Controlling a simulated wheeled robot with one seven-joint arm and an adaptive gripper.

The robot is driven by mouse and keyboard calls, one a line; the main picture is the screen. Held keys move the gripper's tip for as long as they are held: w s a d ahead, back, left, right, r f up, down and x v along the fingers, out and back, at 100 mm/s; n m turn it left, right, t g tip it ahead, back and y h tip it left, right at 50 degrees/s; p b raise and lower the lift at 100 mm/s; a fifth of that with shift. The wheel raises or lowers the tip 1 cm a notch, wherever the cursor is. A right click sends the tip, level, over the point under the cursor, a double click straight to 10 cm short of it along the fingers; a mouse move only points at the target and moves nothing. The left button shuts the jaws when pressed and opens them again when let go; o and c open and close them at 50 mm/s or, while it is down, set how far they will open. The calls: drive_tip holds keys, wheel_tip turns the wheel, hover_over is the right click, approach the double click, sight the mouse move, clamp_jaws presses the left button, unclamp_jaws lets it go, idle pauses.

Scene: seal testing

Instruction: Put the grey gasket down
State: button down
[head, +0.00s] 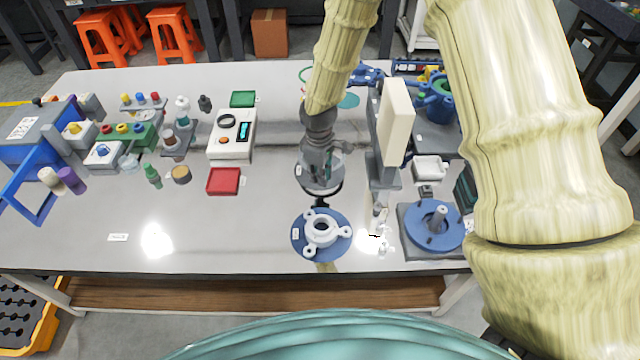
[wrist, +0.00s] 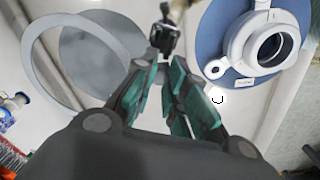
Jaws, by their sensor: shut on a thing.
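My gripper (head: 318,150) hangs over the middle of the table. In the wrist view its green-padded fingers (wrist: 163,50) are closed together. The grey gasket is a thin flat ring (wrist: 28,55) at the left of the wrist view, its right side running behind or against the fingers. I take it as held, though the contact is hidden. A grey round plate (wrist: 95,48) lies beneath, partly inside the ring's outline. In the head view a labelled grey round base (head: 310,185) shows under my gripper.
A blue disc (head: 301,246) with a white flanged housing (head: 337,233) lies nearer the front edge. A blue flange with a post (head: 436,218) stands to its right. An upright cream block (head: 396,108) is close right of my gripper. The table's front left is mostly clear.

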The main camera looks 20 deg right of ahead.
sight(310, 189)
wheel_tip(310, 189, up, 4)
drive_tip(key=shift+f+b, duration=0.15)
drive_tip(key=shift+b, duration=0.15)
drive_tip(key=shift+w+a, duration=0.1)
drive_tip(key=shift+w, duration=0.05)
drive_tip(key=shift+w+a+f+m+p, duration=0.4)
drive_tip(key=shift+f+m, duration=0.25)
drive_tip(key=shift+f, duration=0.9)
drive_tip(key=shift+w+a+f+m+p, duration=0.3)
drive_tip(key=shift+f+m, duration=0.3)
drive_tip(key=shift+f, duration=0.9)
drive_tip(key=shift+w+a+f+m+p, duration=0.3)
drive_tip(key=shift+w+a+f+m, duration=0.25)
drive_tip(key=shift+f, duration=1)
drive_tip(key=shift+s+d, duration=0.1)
drive_tip(key=shift+s, duration=0.05)
drive_tip(key=shift+f, duration=0.2)
drive_tip(key=c, duration=1.5)
unclamp_jaws()
drive_tip(key=shift+o, duration=0.2)
